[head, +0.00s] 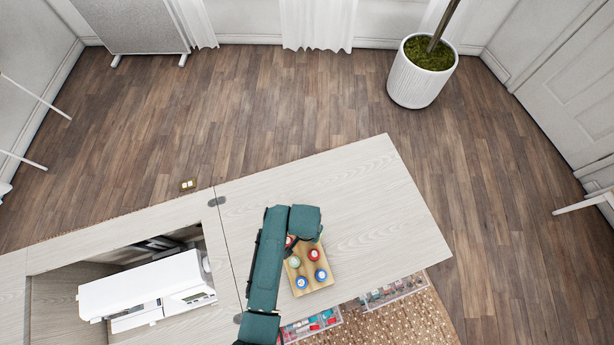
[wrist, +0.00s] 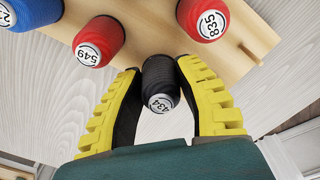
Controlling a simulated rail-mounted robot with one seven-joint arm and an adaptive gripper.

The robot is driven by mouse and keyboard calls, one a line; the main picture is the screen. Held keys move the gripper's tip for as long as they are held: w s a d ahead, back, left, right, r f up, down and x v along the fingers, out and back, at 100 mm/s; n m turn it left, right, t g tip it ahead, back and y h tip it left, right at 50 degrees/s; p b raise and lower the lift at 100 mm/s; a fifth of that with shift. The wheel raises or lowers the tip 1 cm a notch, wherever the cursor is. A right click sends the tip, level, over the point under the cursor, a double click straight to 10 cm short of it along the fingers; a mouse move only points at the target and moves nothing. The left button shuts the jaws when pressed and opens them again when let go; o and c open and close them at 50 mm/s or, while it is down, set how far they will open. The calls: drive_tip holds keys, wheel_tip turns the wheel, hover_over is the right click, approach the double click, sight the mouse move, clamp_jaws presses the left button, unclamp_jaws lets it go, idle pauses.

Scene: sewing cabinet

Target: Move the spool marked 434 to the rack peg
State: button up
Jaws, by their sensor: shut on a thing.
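In the wrist view, the black spool marked 434 (wrist: 160,82) sits between the two yellow-backed fingers of my gripper (wrist: 160,68), with its labelled end toward the camera. My gripper is shut on it. Behind it is the wooden rack (wrist: 147,18), and the spool overlaps the rack's edge in the picture. Whether it touches the rack or is on a peg, I cannot tell. In the head view, the rack (head: 327,284) lies on the pale cabinet top (head: 370,200); my arm hides the held spool and the fingers.
On the rack are red spools marked 549 (wrist: 98,42) and 835 (wrist: 203,18) and a blue spool (wrist: 36,9). The head view also shows a pale green-topped spool (head: 294,262). A white sewing machine (head: 145,288) stands in the opening at left. The cabinet top right of the rack is clear.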

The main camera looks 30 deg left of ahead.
drive_tip(key=o, duration=0.9)
drive_tip(key=shift+c, duration=0.2)
drive_tip(key=shift+r, duration=0.1)
drive_tip(key=r, duration=1.2)
drive_tip(key=shift+s, duration=0.2)
drive_tip(key=shift+f, duration=0.1)
